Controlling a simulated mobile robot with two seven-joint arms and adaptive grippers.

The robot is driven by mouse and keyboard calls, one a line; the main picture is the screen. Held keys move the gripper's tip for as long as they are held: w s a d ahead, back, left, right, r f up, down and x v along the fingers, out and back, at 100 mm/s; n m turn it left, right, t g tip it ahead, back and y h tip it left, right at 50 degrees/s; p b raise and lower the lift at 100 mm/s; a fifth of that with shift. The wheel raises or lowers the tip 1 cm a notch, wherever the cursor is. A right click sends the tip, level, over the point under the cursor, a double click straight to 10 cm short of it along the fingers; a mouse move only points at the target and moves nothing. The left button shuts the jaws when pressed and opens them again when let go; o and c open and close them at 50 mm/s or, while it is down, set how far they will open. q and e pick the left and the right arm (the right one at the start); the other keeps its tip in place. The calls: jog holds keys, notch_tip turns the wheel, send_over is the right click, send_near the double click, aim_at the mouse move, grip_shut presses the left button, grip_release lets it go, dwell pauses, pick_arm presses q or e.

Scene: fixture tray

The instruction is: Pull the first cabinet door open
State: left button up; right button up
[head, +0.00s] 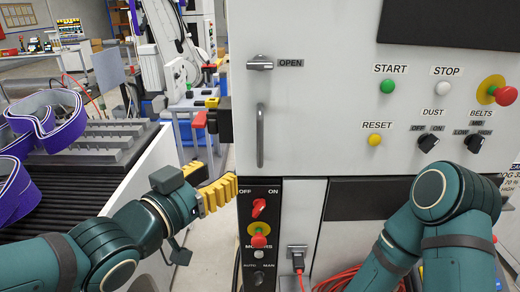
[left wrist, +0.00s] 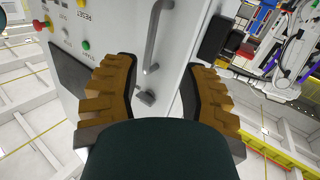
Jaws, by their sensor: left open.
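The first cabinet door (head: 300,110) is a pale grey front panel, and it looks shut. It has a vertical grey bar handle (head: 260,135) and, above that, a small grey latch (head: 260,63) beside an OPEN label. My left gripper (head: 222,188) has yellow fingers and is below and left of the handle, apart from it. In the left wrist view my left gripper (left wrist: 163,88) is open and empty. The bar handle (left wrist: 152,38) and latch (left wrist: 145,97) show beyond and between its fingers. My right arm is at the lower right; its gripper is out of view.
A control panel with a green START button (head: 387,86) and a red emergency stop (head: 505,95) is right of the handle. A black switch panel (head: 260,225) is below. A roller conveyor (head: 85,190) with purple belts (head: 60,128) stands at the left.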

aim_at(258, 141)
pick_arm(q)
jog(key=shift+m+h, duration=0.3)
jog(key=x, duration=0.4)
jog(key=r+p+x, duration=0.1)
jog(key=x, duration=0.3)
jog(key=r+p+x, duration=0.1)
jog(key=x, duration=0.3)
jog(key=shift+d+r, duration=0.15)
jog(key=shift+d, duration=0.35)
grip_shut()
